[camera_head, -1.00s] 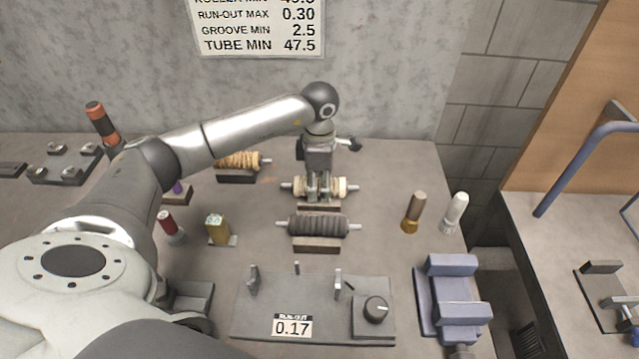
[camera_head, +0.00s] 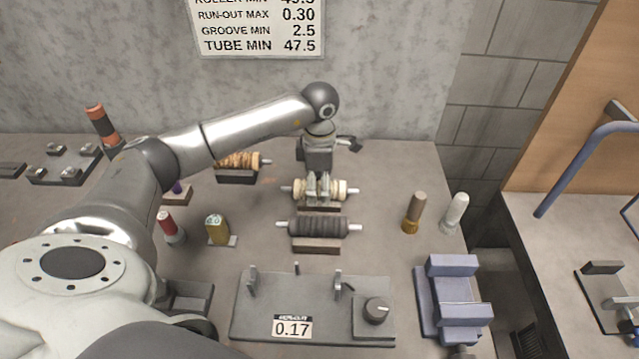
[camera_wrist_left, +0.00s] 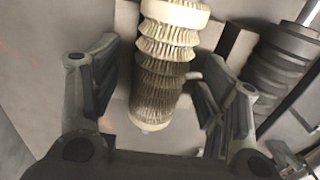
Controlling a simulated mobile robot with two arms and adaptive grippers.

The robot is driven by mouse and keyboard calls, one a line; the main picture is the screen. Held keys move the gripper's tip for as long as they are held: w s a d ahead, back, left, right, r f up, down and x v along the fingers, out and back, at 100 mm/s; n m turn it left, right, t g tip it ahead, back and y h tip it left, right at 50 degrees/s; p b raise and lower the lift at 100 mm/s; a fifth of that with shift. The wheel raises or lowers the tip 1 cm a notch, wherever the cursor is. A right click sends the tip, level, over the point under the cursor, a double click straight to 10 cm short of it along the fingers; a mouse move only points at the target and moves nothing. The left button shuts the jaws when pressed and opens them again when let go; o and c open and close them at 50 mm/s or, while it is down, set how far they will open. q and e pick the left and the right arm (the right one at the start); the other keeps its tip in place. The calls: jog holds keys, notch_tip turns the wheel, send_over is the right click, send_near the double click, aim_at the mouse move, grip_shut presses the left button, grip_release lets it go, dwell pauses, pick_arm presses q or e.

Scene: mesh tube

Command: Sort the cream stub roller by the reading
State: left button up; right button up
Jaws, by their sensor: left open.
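The cream stub roller (camera_head: 338,189), ribbed with metal shaft ends, lies across a dark block behind the dark grey roller (camera_head: 318,227). My left gripper (camera_head: 319,194) is down at its middle from above. In the left wrist view the cream roller (camera_wrist_left: 160,85) lies between the two spread fingers of the left gripper (camera_wrist_left: 160,98), with gaps on both sides. The fingers hide part of the roller in the head view. The run-out gauge (camera_head: 255,322) at the front shows 0.17. The wall chart (camera_head: 258,27) lists run-out max 0.30; its top is cut off. My right gripper is out of view.
A tan roller (camera_head: 238,161) rests on a block behind left. Two upright tools (camera_head: 413,213) (camera_head: 454,213) and a blue vise-like block (camera_head: 455,300) stand right.

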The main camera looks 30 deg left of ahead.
pick_arm(q)
notch_tip(320, 180, up, 19)
jog(key=p, duration=0.5)
dwell(0.7)
dwell(0.5)
